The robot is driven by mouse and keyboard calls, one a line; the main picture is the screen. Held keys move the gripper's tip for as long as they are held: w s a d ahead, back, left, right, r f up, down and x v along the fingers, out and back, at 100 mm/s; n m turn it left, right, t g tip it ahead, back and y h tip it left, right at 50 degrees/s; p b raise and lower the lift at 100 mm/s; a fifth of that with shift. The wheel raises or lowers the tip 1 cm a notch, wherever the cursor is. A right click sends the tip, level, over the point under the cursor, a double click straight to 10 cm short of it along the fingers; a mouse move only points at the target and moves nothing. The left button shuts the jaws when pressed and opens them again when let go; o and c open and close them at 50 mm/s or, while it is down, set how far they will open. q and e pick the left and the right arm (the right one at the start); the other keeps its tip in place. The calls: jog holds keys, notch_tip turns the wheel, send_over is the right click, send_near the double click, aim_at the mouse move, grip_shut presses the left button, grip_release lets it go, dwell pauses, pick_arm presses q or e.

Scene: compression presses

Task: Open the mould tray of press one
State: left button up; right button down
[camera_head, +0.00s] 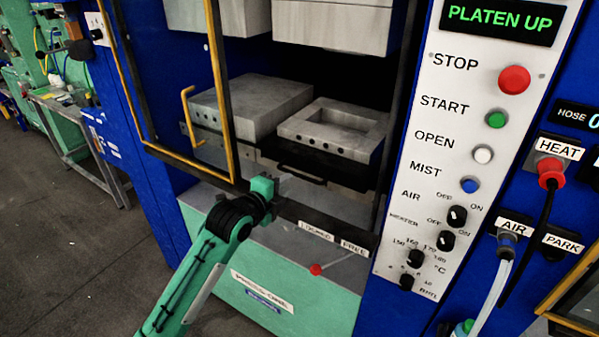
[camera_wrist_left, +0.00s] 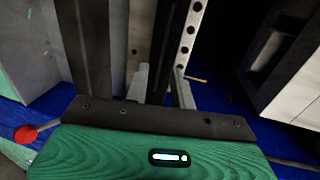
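The press's grey lower mould block (camera_head: 340,124) has a rectangular recess and sits under the raised upper blocks. Below it is a dark tray front (camera_head: 345,172) with a black bar handle (camera_head: 302,174). My left gripper (camera_head: 276,186) is just left of this handle in the head view; its fingers are hard to make out there. In the left wrist view, the two grey fingers (camera_wrist_left: 161,88) are apart, with a dark bar (camera_wrist_left: 167,45) between them; I cannot tell whether they touch it. My right gripper is not in view.
A yellow-edged guard frame (camera_head: 192,160) stands left of the tray. A bar labelled LOCKED and FREE (camera_head: 325,233) and a red-knobbed lever (camera_head: 316,269) lie below. The control panel (camera_head: 455,150) is at right; its display reads PLATEN UP. Open floor (camera_head: 60,240) lies at left.

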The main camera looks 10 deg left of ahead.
aim_at(299, 174)
pick_arm(q)
jog(key=p+x, duration=0.2)
jog(key=x, duration=0.5)
jog(key=shift+w, duration=0.25)
grip_shut()
